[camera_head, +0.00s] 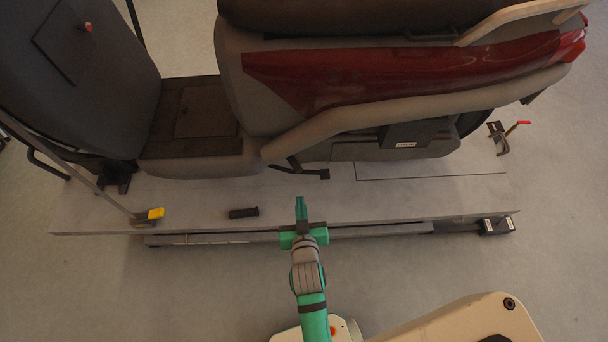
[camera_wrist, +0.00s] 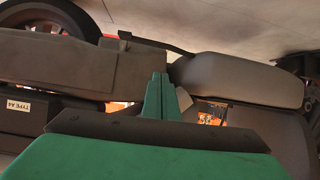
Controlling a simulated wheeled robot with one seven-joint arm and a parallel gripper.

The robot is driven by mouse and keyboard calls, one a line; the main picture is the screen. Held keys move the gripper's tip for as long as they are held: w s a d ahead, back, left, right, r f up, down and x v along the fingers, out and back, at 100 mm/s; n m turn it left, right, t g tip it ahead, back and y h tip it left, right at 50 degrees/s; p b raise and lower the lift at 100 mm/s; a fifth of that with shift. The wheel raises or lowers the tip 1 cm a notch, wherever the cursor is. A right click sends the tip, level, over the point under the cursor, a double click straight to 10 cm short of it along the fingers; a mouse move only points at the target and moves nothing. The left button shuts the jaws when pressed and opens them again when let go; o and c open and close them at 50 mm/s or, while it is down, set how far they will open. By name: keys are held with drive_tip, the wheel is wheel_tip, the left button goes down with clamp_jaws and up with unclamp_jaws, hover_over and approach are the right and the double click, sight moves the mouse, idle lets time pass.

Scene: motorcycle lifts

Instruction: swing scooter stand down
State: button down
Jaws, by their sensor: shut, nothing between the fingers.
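The scooter (camera_head: 400,80), with red and grey panels, stands on the grey lift platform (camera_head: 420,200). A thin dark bar with a foot-like end, which looks like the stand (camera_head: 312,173), juts from under its near side. In the wrist view a dark bar, probably the same stand (camera_wrist: 150,41), shows beyond the grey body panels. My green gripper (camera_head: 300,205) is shut and empty, over the platform's near edge, below the bar in the picture and apart from it. In the wrist view its fingers (camera_wrist: 158,95) are together in front of the scooter's underside. The stand's pivot is hidden.
A small black cylinder (camera_head: 243,212) lies on the platform left of my gripper. A lever with a yellow end (camera_head: 155,213) is at the platform's left. A red-handled clamp (camera_head: 502,137) stands at the right. The platform's right part is mostly clear.

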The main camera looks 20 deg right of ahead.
drive_tip(key=shift+m+g+h, duration=0.3)
drive_tip(key=shift+m+g, duration=0.1)
drive_tip(key=w+d, duration=0.1)
drive_tip(key=w, duration=0.1)
drive_tip(key=w+d, duration=0.1)
drive_tip(key=w, duration=0.1)
drive_tip(key=shift+d, duration=0.35)
hover_over(304, 173)
drive_tip(key=s+a, duration=0.1)
drive_tip(key=s, duration=0.2)
wheel_tip(304, 173, down, 5)
drive_tip(key=f, duration=0.3)
drive_tip(key=shift+w+d+f, duration=0.1)
drive_tip(key=shift+w+f, duration=0.25)
